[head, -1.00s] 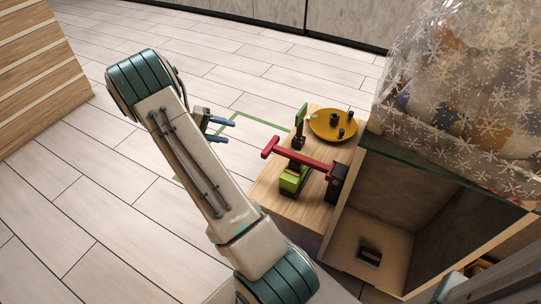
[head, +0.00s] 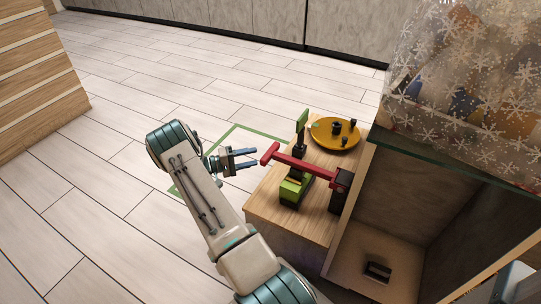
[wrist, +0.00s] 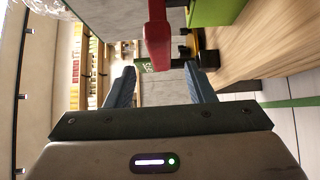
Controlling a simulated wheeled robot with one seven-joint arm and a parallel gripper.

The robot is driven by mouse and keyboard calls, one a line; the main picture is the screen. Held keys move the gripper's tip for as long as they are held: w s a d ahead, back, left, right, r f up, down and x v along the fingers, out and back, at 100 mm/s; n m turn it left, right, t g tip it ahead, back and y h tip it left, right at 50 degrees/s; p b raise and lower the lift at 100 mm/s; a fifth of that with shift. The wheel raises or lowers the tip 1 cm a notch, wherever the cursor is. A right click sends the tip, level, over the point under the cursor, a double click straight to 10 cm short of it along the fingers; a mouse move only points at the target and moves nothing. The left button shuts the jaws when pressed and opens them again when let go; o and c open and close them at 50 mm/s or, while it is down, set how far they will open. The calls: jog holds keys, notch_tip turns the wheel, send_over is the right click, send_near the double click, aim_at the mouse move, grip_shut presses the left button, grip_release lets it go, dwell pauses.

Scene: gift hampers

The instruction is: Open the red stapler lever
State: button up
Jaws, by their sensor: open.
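The red stapler lever (head: 305,166) is a long red bar with a short crosspiece at its left end. It reaches left from a dark block (head: 341,182) over a green and black base (head: 295,188) on the wooden counter. My gripper (head: 255,159) is open and empty, just left of the crosspiece, with its fingers pointing at it. In the wrist view, the red lever end (wrist: 157,40) hangs ahead of my two blue fingers (wrist: 160,88), roughly between them across the picture. I see no contact.
A round yellow tray (head: 322,138) with small dark pieces lies at the back of the counter (head: 265,205). An upright green piece (head: 302,122) stands beside the lever. A glass-topped cabinet and a snowflake-patterned wrapped hamper (head: 440,85) are at the right. Open floor lies left.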

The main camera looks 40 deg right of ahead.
aim_at(270, 153)
jog(key=b+x, duration=0.1)
jog(key=x, duration=0.6)
jog(key=shift+s+d, duration=0.2)
jog(key=shift+d, duration=0.15)
jog(key=shift+d, duration=0.1)
grip_shut()
